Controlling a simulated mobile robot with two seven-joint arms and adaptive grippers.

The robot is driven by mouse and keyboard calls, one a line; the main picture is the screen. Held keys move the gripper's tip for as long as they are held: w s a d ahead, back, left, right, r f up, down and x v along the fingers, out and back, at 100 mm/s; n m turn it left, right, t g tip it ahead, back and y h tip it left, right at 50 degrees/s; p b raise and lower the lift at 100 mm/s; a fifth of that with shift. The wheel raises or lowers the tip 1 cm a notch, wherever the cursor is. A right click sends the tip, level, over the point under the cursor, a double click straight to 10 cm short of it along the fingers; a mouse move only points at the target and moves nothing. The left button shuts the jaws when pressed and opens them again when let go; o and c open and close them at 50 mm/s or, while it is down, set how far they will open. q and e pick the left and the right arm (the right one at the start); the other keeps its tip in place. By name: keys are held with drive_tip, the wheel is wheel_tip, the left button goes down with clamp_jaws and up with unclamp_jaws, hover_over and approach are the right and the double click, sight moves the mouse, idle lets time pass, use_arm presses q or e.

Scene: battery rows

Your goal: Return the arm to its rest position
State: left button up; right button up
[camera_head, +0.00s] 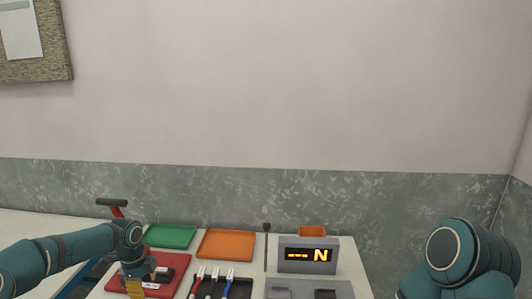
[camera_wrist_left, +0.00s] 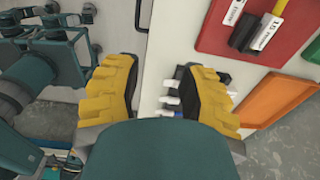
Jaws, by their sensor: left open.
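My left arm comes in from the left in the head view, and its gripper (camera_head: 138,284) hangs low over the left part of the table. In the left wrist view the gripper (camera_wrist_left: 160,92) has its two yellow fingers wide apart with nothing held. Below and between them are the white table edge and some small white and dark pieces, partly hidden by the right finger. My right arm (camera_head: 465,255) shows at the right edge of the head view; its gripper is out of frame.
A red tray (camera_head: 175,262) holds dark labelled items. Behind stand a green tray (camera_head: 170,237) and an orange tray (camera_head: 226,244). Leads with white forked ends (camera_head: 215,273) lie mid-table. A grey display unit (camera_head: 308,243) shows "N". A wall closes the back.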

use_arm(q)
drive_tip(key=d+f+n+h, duration=0.1)
drive_tip(key=d+f, duration=0.1)
drive_tip(key=d, duration=0.2)
drive_tip(key=s+d+f, duration=0.1)
drive_tip(key=d+f, duration=0.1)
drive_tip(key=d, duration=0.3)
drive_tip(key=s+d+f+n+h, duration=0.1)
drive_tip(key=d+f, duration=0.1)
drive_tip(key=d, duration=0.3)
drive_tip(key=shift+d+f+n+h, duration=0.1)
drive_tip(key=shift+f+n+h, duration=0.05)
drive_tip(key=shift+n+h, duration=0.15)
drive_tip(key=s+d+f+n+h, duration=0.1)
drive_tip(key=s+d+f+n, duration=0.2)
drive_tip(key=s+d+n, duration=0.3)
drive_tip(key=s+d+f+n+h, duration=0.2)
drive_tip(key=s+d+f+n, duration=0.1)
drive_tip(key=s+d, duration=0.4)
drive_tip(key=s+a+f+n+t+y, duration=0.1)
drive_tip(key=s+f+n+y, duration=0.1)
drive_tip(key=s+n, duration=0.7)
drive_tip(key=shift+s+a+f+t, duration=0.15)
drive_tip(key=shift+s+a+t, duration=0.2)
drive_tip(key=shift+t, duration=0.05)
